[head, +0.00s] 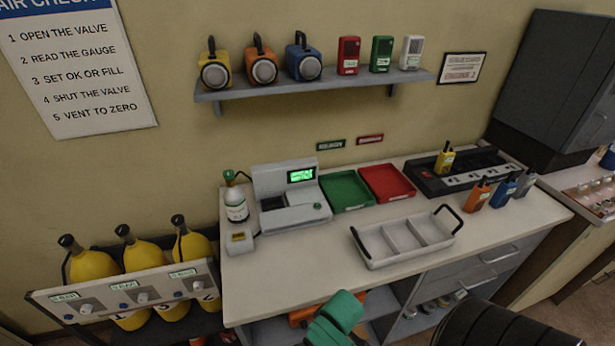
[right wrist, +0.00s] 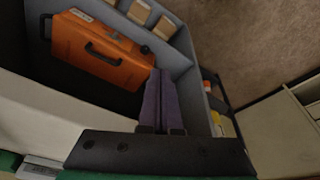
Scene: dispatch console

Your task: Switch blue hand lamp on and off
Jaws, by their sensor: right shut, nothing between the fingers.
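The blue hand lamp (head: 304,62) stands on the grey wall shelf, the rightmost of three lamps, with its handle on top and its round front facing me. The front looks pale grey; I cannot tell a lit lamp from an unlit one. My right gripper (right wrist: 159,78) shows in the right wrist view, its two purple fingers together and empty. It is low at the front of the counter, beside the open shelf with the orange case, far from the lamp. My left gripper is in neither view.
The wall shelf (head: 345,82) also holds a yellow lamp (head: 214,68), an orange lamp (head: 262,66) and three radios. On the counter (head: 300,270) stand a white tray (head: 372,262), green and red trays, a scale and a charger. An orange case (right wrist: 98,48) lies below.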

